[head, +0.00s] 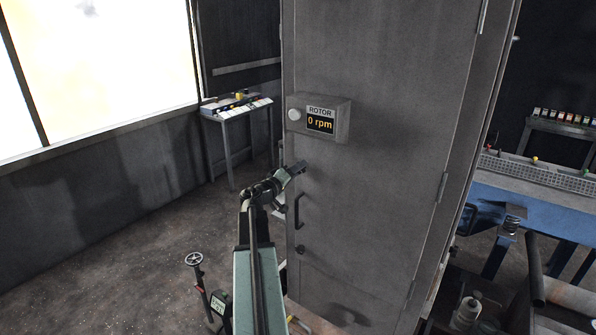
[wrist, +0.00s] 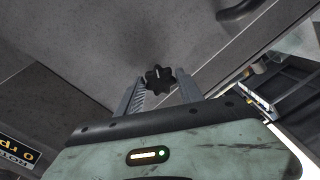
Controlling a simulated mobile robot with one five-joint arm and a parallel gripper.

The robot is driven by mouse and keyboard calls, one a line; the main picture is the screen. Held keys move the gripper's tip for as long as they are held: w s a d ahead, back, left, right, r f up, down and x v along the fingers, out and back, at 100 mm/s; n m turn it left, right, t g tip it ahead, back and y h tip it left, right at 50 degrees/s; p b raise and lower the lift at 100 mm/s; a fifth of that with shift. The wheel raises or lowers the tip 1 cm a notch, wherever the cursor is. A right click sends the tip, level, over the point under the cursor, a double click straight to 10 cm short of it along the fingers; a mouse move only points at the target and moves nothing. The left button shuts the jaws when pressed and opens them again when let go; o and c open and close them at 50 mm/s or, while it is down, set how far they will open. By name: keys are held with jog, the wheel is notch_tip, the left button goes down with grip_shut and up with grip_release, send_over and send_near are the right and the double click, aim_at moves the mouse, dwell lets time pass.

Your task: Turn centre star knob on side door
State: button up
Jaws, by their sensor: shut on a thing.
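The black star knob (wrist: 160,76) sits on the grey side door (wrist: 105,40) and shows in the wrist view, with a small pale mark on its face. My gripper (wrist: 160,90) has one finger on each side of the knob and is shut on it. In the head view my gripper (head: 298,169) is at the left part of the door (head: 400,130), above the handle; the knob cannot be made out there.
A ROTOR display (head: 320,118) reading 0 rpm is mounted above my gripper. A black door handle (head: 298,211) and a round dark fitting (head: 300,249) are below it. A small control stand (head: 236,107) is behind at left. A handwheel post (head: 195,260) stands on the floor at left.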

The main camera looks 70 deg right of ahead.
jog(key=m, duration=1.1)
jog(key=shift+m, duration=0.3)
dwell(0.4)
jog(key=o, duration=1.3)
jog(key=shift+s, duration=0.1)
jog(key=v, duration=0.7)
jog(key=shift+a, duration=0.35)
